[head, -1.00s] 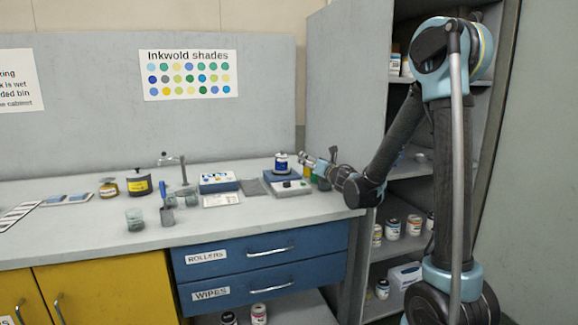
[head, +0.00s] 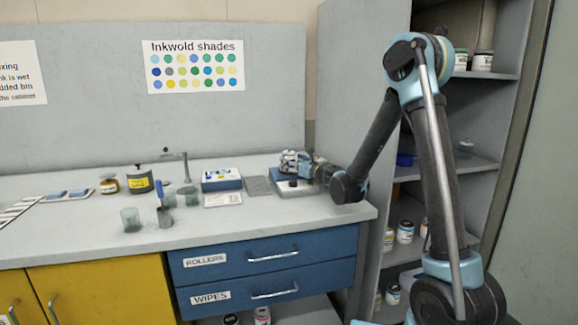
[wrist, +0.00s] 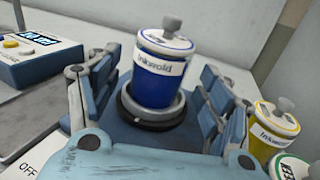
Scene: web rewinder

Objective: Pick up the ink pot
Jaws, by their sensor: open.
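The ink pot (wrist: 158,75) is a blue jar with a white label band, a pale lid and a grey knob. In the wrist view it stands on a round dark plate with a grey ring (wrist: 150,112). My gripper (wrist: 157,88) is open, with one blue-grey finger on each side of the pot. Gaps show between the pot and both fingers. In the head view my gripper (head: 294,163) is over the small bench device (head: 312,189), and it hides the pot.
A yellow-labelled jar (wrist: 275,125) and a green-labelled jar (wrist: 290,166) stand close on the right. A blue device with a display (wrist: 36,48) is at left. In the head view, a tap (head: 180,165) and glass beaker (head: 130,219) stand further left. Open shelves (head: 465,165) are at right.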

